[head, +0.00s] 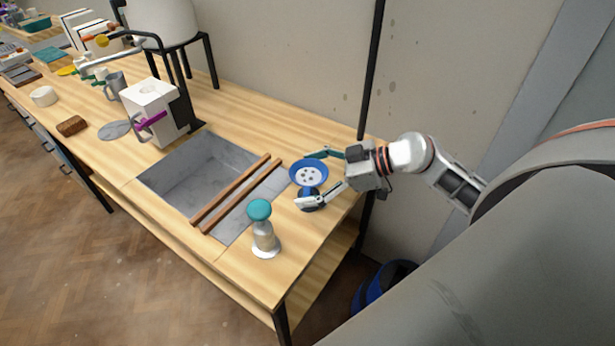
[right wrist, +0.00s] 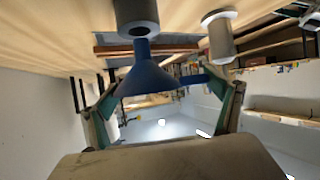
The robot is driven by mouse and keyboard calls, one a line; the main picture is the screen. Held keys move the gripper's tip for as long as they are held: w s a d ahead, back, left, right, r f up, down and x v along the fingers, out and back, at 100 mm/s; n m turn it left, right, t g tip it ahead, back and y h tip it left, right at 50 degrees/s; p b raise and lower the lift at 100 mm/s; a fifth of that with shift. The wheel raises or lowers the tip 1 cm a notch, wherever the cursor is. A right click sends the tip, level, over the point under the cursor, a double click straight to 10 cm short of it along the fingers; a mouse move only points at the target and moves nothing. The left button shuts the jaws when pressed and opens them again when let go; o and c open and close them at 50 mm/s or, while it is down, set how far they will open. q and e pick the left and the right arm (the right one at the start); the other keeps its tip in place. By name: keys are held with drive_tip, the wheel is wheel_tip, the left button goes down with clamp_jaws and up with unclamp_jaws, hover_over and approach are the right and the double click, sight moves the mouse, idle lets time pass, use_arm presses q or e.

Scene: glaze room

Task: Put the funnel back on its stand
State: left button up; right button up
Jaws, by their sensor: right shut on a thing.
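The blue funnel (head: 309,171), with a pale, dark-spotted inside, is wide end up between the fingers of my right gripper (head: 308,179), which is shut on it near the table's right end. In the right wrist view, where the table is at the top, the funnel (right wrist: 147,76) lies between the fingers of the gripper (right wrist: 162,82). Its spout points at the open end of a dark, hollow upright piece (right wrist: 136,14), which looks like the stand. My left gripper is out of view.
Two wooden bars (head: 236,193) lie across the grey sink (head: 165,180). The wall is close behind my right gripper.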

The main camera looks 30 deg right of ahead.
drive_tip(key=shift+f+p, duration=0.3)
drive_tip(key=shift+f, duration=1.3)
idle(0.5)
drive_tip(key=shift+f+p, duration=0.4)
drive_tip(key=shift+f, duration=0.15)
idle(0.4)
idle(0.4)
drive_tip(key=o, duration=1)
drive_tip(key=shift+o, duration=0.2)
drive_tip(key=v, duration=1.2)
